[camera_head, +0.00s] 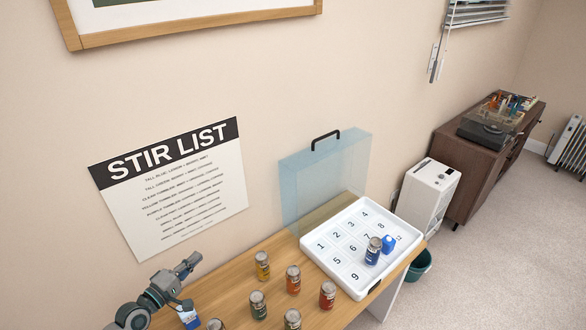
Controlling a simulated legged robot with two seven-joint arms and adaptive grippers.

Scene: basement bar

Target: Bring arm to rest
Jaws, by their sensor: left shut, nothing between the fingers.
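My left gripper (190,263) is at the lower left, above the left part of the wooden table (235,285). It is shut and empty, and its arm comes in from the bottom left corner. My right gripper is not in view.
Several cans stand on the table, among them a yellow one (262,266), an orange one (293,280), a green one (258,306) and a red one (327,295). A white numbered tray (312,240) holds a blue can (373,252) and a blue item (388,244). A clear blue panel (325,175) stands behind.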

